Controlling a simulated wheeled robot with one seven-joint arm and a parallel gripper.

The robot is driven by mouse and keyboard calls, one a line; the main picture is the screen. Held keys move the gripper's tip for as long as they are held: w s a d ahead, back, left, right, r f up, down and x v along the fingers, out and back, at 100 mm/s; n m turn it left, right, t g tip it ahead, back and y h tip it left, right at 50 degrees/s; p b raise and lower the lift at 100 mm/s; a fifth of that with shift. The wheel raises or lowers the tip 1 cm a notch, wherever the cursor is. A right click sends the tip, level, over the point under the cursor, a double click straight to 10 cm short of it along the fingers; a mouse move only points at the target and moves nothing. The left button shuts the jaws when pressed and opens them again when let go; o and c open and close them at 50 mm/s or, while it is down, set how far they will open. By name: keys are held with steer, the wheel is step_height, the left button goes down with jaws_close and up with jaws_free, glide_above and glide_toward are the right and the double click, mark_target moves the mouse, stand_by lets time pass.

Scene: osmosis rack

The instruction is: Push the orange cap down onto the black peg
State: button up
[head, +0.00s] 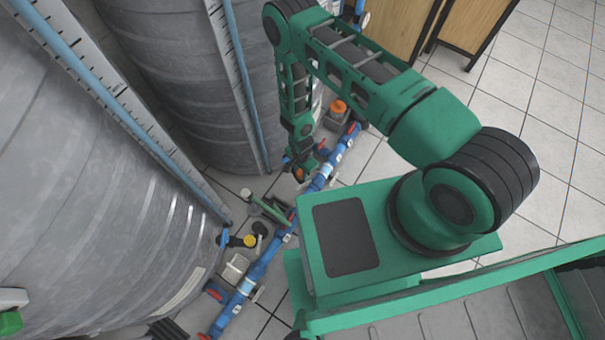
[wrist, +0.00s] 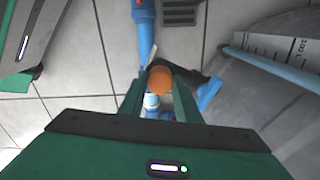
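The orange cap (wrist: 159,80) sits between the fingertips of my gripper (wrist: 159,84) in the wrist view. Both green fingers close in on its sides and appear to hold it. In the head view my gripper (head: 302,168) hangs low beside the blue pipe, with the orange of the cap (head: 299,175) at its tip. I cannot make out the black peg for certain. A dark shape shows just right of the cap in the wrist view, partly behind the right finger. Whether the cap touches anything below it is hidden.
A blue pipe (head: 263,266) with valves runs along the tiled floor. Large grey tanks (head: 100,190) stand to its left. A yellow knob (head: 250,241) lies nearer me, and another orange-topped fitting (head: 338,107) stands farther back. A floor drain (wrist: 180,12) shows in the wrist view.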

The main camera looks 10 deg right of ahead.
mark_target(300, 173)
steer(key=shift+r, duration=0.15)
step_height(300, 173, up, 4)
steer(key=shift+a+r, duration=0.1)
steer(key=shift+a, duration=0.05)
steer(key=s+a+r, duration=0.5)
steer(key=a+r, duration=0.1)
steer(key=a, duration=0.4)
steer(key=shift+r, duration=0.25)
steer(key=shift+a, duration=0.1)
